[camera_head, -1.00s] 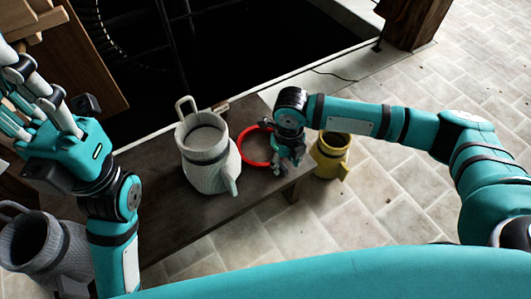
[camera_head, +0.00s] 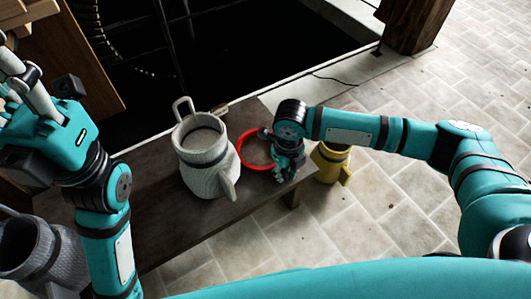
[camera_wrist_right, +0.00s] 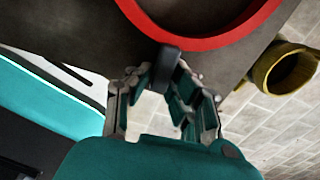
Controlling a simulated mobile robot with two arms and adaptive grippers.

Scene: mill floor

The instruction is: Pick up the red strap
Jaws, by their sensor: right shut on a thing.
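The red strap (camera_head: 242,153) is a round ring at the right end of the dark wooden bench (camera_head: 165,222). In the right wrist view, its near arc (camera_wrist_right: 150,28) crosses the top, with a dark block (camera_wrist_right: 167,58) on it. My right gripper (camera_head: 284,170) is at the strap's right side, low over the bench end. In the right wrist view, its fingers (camera_wrist_right: 165,80) are shut at the dark block. The gripper hides part of the ring in the head view. My left gripper (camera_head: 14,75) is raised at the left edge, away from the strap and partly cut off.
A pale jug (camera_head: 205,165) stands on the bench left of the strap. A yellow jug (camera_head: 330,165) stands on the tiled floor just beyond the bench's right end. A grey jug (camera_head: 40,255) is at lower left. A dark pit (camera_head: 230,50) lies behind the bench.

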